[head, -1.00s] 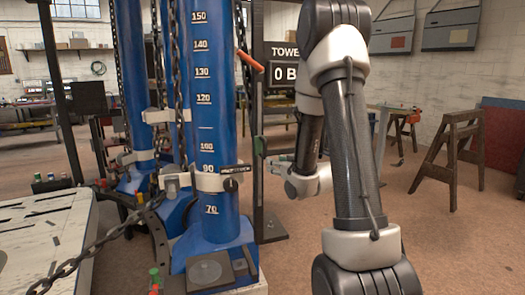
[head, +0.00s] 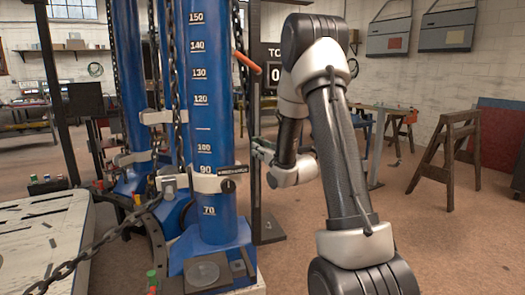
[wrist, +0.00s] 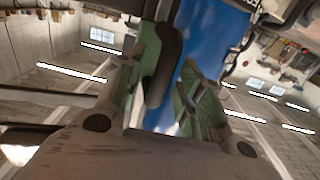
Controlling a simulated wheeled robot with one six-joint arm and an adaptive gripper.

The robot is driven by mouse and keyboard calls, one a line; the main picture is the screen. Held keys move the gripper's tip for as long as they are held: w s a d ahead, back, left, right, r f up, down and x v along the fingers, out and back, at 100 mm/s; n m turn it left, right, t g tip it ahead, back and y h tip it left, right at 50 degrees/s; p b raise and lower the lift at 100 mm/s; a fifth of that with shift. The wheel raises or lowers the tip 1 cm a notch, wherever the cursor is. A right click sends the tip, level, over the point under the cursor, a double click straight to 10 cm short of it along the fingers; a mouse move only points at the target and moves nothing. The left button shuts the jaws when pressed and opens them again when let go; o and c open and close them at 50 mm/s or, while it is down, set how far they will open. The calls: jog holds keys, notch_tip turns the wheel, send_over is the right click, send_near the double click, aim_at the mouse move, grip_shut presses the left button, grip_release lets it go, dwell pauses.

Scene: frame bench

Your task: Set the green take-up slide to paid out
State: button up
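A small green knob (head: 152,274) shows low at the foot of the nearest blue tower (head: 213,120), above a red one. I cannot tell whether it is the green take-up slide or how it is set. My gripper (head: 260,148) is just right of that tower, above its pale clamp band (head: 207,183), pointing left. In the wrist view, my gripper (wrist: 168,98) has its two green-lined fingers apart with the blue tower behind them. A dark rounded part (wrist: 163,65) overlaps the left finger; I cannot tell what it is or whether it touches.
An orange lever (head: 247,62) sticks out at the tower's upper right. A dark upright post (head: 256,190) stands behind my gripper. A chain (head: 75,262) runs down to the pale slatted platform (head: 40,235) at left. Open floor and a brown trestle (head: 447,160) lie to the right.

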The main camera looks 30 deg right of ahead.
grip_shut()
jog(key=shift+r, duration=0.1)
notch_tip(320, 180, up, 20)
jog(key=shift+r, duration=0.25)
jog(key=shift+a+r, duration=0.1)
grip_release()
jog(key=shift+a, duration=0.1)
jog(key=shift+r, duration=0.1)
